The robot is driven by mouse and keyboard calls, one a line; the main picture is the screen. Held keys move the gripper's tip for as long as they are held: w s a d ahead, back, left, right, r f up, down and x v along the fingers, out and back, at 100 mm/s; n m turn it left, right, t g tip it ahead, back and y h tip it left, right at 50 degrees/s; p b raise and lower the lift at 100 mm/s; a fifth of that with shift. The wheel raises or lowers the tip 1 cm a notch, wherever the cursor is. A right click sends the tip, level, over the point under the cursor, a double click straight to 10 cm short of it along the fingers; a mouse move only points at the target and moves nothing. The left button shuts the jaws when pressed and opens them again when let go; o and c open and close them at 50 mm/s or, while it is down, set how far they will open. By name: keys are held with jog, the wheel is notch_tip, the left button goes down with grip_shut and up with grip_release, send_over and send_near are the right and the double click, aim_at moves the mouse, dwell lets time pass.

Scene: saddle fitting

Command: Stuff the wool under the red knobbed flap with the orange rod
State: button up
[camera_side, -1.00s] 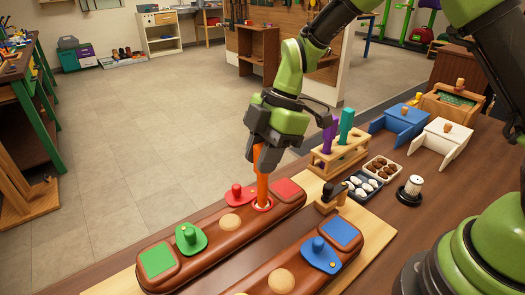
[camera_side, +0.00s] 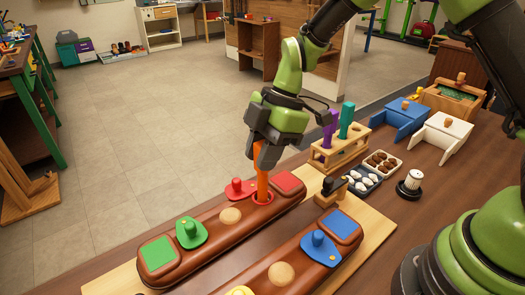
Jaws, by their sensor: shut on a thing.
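My gripper (camera_side: 264,160) is shut on the orange rod (camera_side: 262,184) and holds it upright. The rod's lower end is at the red-ringed hole (camera_side: 263,198) in the far brown padded bar, next to the red square patch; the tip is hidden inside the ring. The red knobbed flap (camera_side: 239,188) lies turned to the left of the hole, leaving the ring uncovered. White wool cannot be made out in the hole now. White pieces that may be wool (camera_side: 362,180) lie in a dark tray to the right.
The green knobbed flap (camera_side: 190,232) and blue knobbed flap (camera_side: 320,248) lie on the two bars. A wooden rack (camera_side: 338,152) holds purple and teal rods. A small clamp-like block (camera_side: 330,192) sits near the rack.

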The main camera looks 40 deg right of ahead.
jog(key=shift+r, duration=4.1)
